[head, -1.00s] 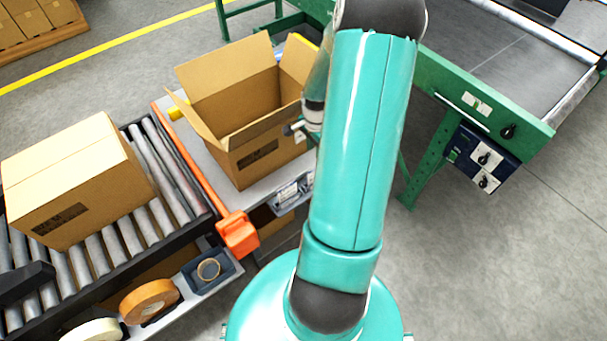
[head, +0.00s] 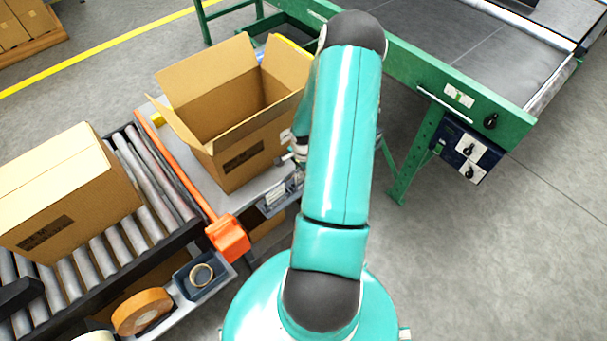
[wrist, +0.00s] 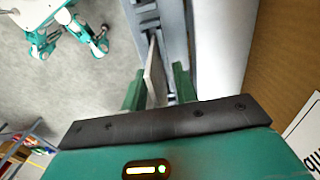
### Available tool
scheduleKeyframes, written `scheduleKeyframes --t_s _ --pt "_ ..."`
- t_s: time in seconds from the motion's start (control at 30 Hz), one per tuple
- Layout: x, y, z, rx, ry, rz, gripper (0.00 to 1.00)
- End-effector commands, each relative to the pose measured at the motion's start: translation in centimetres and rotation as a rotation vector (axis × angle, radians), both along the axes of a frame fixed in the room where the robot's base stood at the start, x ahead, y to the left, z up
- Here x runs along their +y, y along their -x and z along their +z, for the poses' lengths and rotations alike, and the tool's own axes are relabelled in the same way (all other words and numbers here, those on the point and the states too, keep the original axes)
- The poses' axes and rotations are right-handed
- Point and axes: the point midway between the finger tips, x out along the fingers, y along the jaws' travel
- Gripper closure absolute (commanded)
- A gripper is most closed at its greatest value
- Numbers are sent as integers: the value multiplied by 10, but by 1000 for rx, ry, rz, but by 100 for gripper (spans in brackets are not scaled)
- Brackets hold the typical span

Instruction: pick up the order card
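In the wrist view, a thin pale upright plate, which looks like the order card (wrist: 152,75), is seen nearly edge-on. My gripper (wrist: 160,88) has its two green fingers apart, one on each side of this plate. There is a visible gap toward the right finger; whether the left finger touches it I cannot tell. The plate's far end runs into grey metal parts (wrist: 148,18). In the head view my arm hides the gripper's fingers and the card.
An open cardboard box (head: 243,150) stands on the grey bench beside my wrist; its brown wall (wrist: 285,55) fills the wrist view's right side. A closed carton (head: 70,190) sits on the roller conveyor. A green-framed belt conveyor (head: 470,80) is at upper right. Floor at right is clear.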

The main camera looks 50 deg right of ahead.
Motion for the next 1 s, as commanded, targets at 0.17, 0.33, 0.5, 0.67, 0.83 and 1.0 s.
scheduleKeyframes --t_s 0.17,0.33,0.5,0.67,0.83,1.0 --pt "0 0 -3 0 0 0 71" --pt "0 0 -3 0 0 0 89" --pt "0 0 -3 0 0 0 100" --pt "0 0 -2 0 0 0 100" --pt "0 0 0 0 1 0 100" --pt "-1 0 12 0 1 0 100"
